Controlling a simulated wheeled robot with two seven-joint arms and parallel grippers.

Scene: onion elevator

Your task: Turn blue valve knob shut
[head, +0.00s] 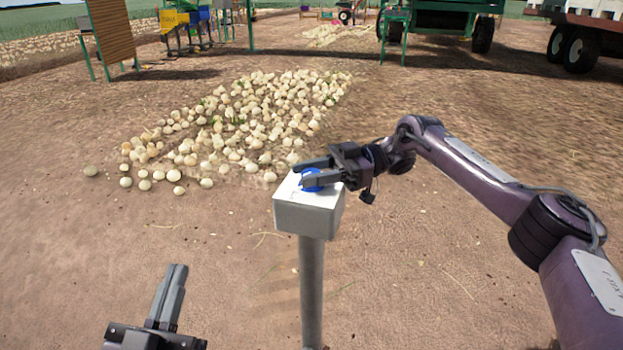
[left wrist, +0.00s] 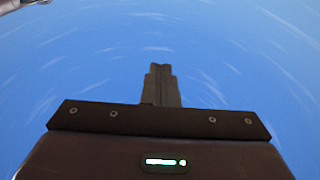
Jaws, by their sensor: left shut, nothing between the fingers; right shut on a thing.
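The blue valve knob (head: 311,179) sits on top of a grey-white box (head: 308,212) on a grey post (head: 312,290) in the middle of the head view. My right gripper (head: 314,173) comes in from the right and is shut on the knob, with one finger on each side. The fingers and gripper body hide part of the knob. My left gripper (head: 178,268) is at the lower left, shut and empty, well apart from the post. In the left wrist view its closed fingers (left wrist: 161,84) point up against blue sky.
A pile of pale onions (head: 255,115) lies on the brown soil behind the post. Farther back stand a green machine (head: 440,18), a trailer (head: 585,35) and a slatted brown panel (head: 112,30). The ground around the post is clear.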

